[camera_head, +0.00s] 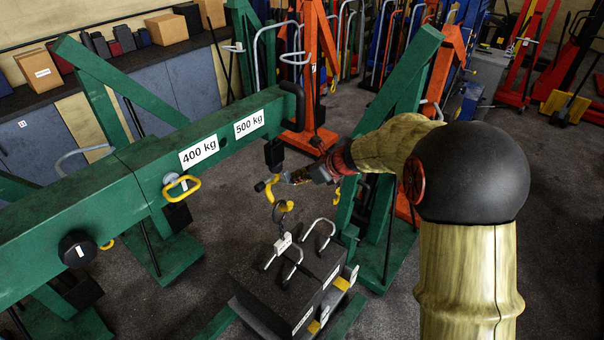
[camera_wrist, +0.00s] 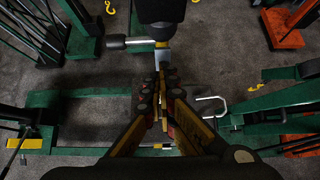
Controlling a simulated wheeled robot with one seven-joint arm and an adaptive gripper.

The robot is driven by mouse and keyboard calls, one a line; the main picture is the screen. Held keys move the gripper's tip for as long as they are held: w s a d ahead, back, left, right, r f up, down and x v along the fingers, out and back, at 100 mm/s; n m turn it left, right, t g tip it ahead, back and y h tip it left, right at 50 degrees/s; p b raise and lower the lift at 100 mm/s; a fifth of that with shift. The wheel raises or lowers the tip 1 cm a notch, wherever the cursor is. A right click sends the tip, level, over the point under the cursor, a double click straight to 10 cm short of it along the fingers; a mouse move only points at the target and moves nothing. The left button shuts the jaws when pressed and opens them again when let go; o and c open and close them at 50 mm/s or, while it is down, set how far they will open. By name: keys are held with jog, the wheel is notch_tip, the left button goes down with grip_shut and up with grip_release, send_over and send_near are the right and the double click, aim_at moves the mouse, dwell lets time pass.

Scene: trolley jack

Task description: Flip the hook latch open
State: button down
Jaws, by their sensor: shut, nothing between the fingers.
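The crane hook (camera_head: 270,191) hangs under a black block (camera_head: 273,152) at the end of the green boom. It looks yellow with a dark knob on its left; its latch is too small to tell apart in the head view. My gripper (camera_head: 287,178) is shut and empty, with its tips close to the hook's right side. In the wrist view my gripper (camera_wrist: 162,76) points at a pale grey metal piece (camera_wrist: 163,58) below a black cylinder (camera_wrist: 161,10). A rod with a dark knob (camera_wrist: 115,42) sticks out left there. I cannot tell whether the tips touch.
A dark weight block (camera_head: 275,285) with metal handles and a ring stands below the hook. The green boom (camera_head: 130,190) with load labels crosses the left. Green posts (camera_head: 395,100) and orange cranes (camera_head: 310,80) stand behind.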

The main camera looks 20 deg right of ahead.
aim_at(285, 176)
jog(key=shift+w+a+r+p, duration=0.45)
jog(key=shift+w+p, duration=0.2)
jog(key=shift+p, duration=0.3)
jog(key=shift+w+a+f+g, duration=0.2)
jog(key=shift+w+a+g, duration=0.1)
jog(key=shift+w+a, duration=0.2)
jog(key=shift+s, duration=0.15)
jog(key=shift+d, duration=0.1)
